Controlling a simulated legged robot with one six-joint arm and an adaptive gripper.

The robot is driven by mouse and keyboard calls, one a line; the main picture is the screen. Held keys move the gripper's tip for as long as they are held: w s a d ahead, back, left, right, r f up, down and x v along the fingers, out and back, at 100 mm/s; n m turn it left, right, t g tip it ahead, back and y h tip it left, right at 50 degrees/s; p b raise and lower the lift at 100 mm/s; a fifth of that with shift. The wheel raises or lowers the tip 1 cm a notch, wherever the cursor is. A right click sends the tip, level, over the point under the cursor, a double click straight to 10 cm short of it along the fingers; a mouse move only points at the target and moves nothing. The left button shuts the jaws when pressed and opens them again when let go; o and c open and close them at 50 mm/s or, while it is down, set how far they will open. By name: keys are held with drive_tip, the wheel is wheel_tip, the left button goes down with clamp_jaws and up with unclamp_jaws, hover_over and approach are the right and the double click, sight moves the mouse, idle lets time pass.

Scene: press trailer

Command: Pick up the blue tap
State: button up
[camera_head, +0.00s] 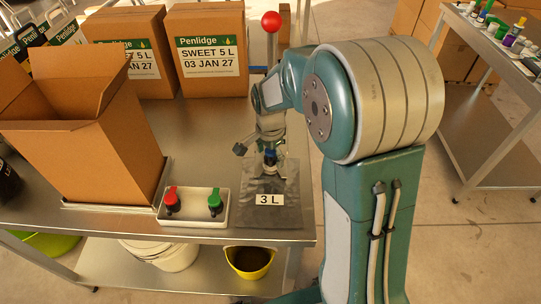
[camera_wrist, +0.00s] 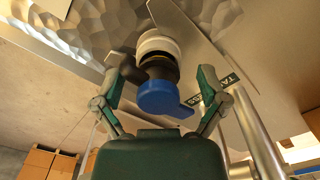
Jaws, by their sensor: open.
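The blue tap (camera_wrist: 158,98) has a round blue cap on a dark neck, with a white collar (camera_wrist: 158,44) beyond it. In the head view, a small patch of blue (camera_head: 270,154) shows just below my gripper (camera_head: 268,142), which hides most of the tap. In the wrist view my gripper (camera_wrist: 160,70) is open, with one finger on each side of the tap. Gaps show between both fingers and the tap. A grey bag (camera_head: 270,184) labelled 3 L lies on the metal table below the gripper.
A white tray (camera_head: 193,222) holds a red tap (camera_head: 172,200) and a green tap (camera_head: 215,203) left of the bag. An open carton (camera_head: 95,150) stands left, with closed Penlidge cartons (camera_head: 206,50) behind. A red knob (camera_head: 271,22) tops a post behind my gripper.

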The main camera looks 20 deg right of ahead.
drive_tip(key=shift+a, duration=0.2)
drive_tip(key=c, duration=0.7)
drive_tip(key=shift+d, duration=0.1)
drive_tip(key=shift+c, duration=1.1)
drive_tip(key=shift+d, duration=0.25)
drive_tip(key=shift+r, duration=0.1)
